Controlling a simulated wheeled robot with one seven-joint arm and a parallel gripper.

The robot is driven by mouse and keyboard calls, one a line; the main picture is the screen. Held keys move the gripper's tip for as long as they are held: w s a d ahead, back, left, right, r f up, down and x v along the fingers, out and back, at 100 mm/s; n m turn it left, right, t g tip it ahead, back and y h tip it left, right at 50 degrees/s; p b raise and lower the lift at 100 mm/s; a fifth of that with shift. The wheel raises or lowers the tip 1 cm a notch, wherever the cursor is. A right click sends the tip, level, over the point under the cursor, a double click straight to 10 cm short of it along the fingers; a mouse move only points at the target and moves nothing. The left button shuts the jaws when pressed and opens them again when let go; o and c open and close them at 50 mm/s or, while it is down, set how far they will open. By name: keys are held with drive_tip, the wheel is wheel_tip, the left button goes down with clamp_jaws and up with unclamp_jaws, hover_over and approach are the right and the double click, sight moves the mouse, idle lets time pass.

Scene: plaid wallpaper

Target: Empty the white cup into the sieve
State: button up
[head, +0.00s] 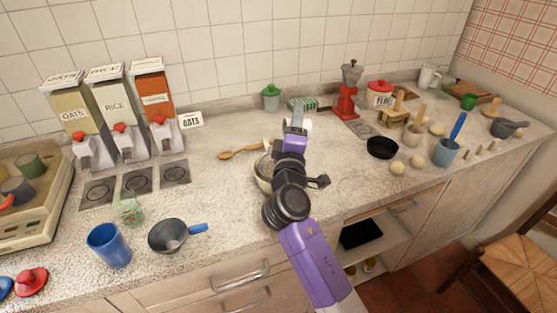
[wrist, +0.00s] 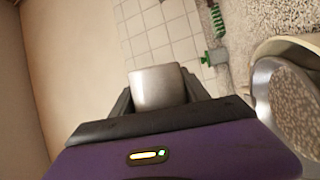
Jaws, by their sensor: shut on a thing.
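My gripper (head: 297,127) is shut on the white cup (wrist: 157,87), which sits between the fingers in the wrist view. In the head view only a small white part of the cup (head: 306,123) shows beside the gripper. The cup's contents are not visible. A pale round bowl (head: 262,174) stands on the counter, largely hidden behind my arm. In the wrist view, at the right edge, a shiny metal rim with a speckled inside (wrist: 288,105) sits within a pale rim; it looks like the sieve on the bowl. The cup is apart from it.
A wooden spoon (head: 238,153) lies left of the bowl. A blue cup (head: 108,245) and a blue-handled pan-like vessel (head: 170,236) stand front left. Dispensers (head: 112,115) line the back left. A red grinder (head: 347,98) and black pan (head: 382,148) are to the right.

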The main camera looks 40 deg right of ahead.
drive_tip(key=shift+s+d+f+m, duration=0.15)
drive_tip(key=shift+d+m, duration=0.15)
drive_tip(key=shift+m, duration=0.5)
drive_tip(key=shift+s+d+f+m+g+p, duration=0.1)
drive_tip(key=shift+s+d+m+g+p, duration=0.15)
drive_tip(key=shift+d+m+g+p, duration=0.25)
drive_tip(key=shift+s+d+f+m, duration=0.15)
drive_tip(key=shift+d+f+m, duration=0.1)
drive_tip(key=shift+m, duration=0.35)
drive_tip(key=d+f+m+y, duration=0.1)
drive_tip(key=f+m, duration=0.1)
drive_tip(key=m, duration=0.1)
drive_tip(key=s+d+f+m+g+y, duration=0.1)
drive_tip(key=d+f+m, duration=0.1)
drive_tip(key=f+m, duration=0.1)
drive_tip(key=s+d+f+m+y+b, duration=0.1)
drive_tip(key=f+m+y, duration=0.1)
drive_tip(key=m, duration=0.2)
drive_tip(key=shift+s+d+f+g, duration=0.2)
drive_tip(key=shift+f+g, duration=0.1)
drive_tip(key=shift+g, duration=0.1)
drive_tip(key=shift+d+m, duration=0.25)
drive_tip(key=shift+m, duration=0.05)
drive_tip(key=shift+s+d+f+m+y+p, duration=0.2)
drive_tip(key=shift+d+m+y+p, duration=0.1)
drive_tip(key=shift+m+y+p, duration=0.2)
